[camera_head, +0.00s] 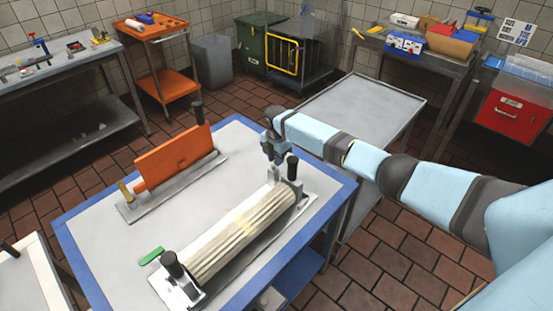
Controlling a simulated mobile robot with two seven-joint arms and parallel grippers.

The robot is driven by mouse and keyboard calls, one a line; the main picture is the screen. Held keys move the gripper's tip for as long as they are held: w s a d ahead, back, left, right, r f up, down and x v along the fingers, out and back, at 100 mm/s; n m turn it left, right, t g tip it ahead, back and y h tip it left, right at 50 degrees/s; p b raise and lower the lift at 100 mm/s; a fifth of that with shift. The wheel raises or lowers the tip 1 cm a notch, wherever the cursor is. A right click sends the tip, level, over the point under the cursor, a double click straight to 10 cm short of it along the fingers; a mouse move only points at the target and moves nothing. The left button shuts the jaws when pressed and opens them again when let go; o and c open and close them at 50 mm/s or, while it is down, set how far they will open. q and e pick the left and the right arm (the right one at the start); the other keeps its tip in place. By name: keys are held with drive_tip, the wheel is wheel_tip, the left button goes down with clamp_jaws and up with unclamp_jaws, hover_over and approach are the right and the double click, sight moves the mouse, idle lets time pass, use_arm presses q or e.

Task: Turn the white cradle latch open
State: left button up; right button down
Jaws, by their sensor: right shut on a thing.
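A white ribbed roller (240,234) lies in a metal cradle (196,291) with dark end posts on the blue-edged table. The white cradle latch (273,175) is a small upright piece at the far end, beside the black knob (293,165). My right gripper (271,160) points down from above and is shut on the latch's top. Its fingers partly hide the latch, so its exact turn angle is hard to tell. My left gripper is out of view.
An orange scraper-like block (174,159) stands in a second metal holder to the left. A small green piece (151,256) lies near the front. A grey-topped table (370,110) stands behind at right. The table's left front is clear.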

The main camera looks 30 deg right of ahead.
drive_tip(key=shift+a, duration=0.1)
idle(0.4)
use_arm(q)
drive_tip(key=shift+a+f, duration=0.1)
use_arm(e)
drive_tip(key=c, duration=1)
unclamp_jaws()
drive_tip(key=shift+r, duration=0.1)
use_arm(q)
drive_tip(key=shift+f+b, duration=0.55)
drive_tip(key=shift+b, duration=0.05)
use_arm(e)
wheel_tip(320, 180, up, 14)
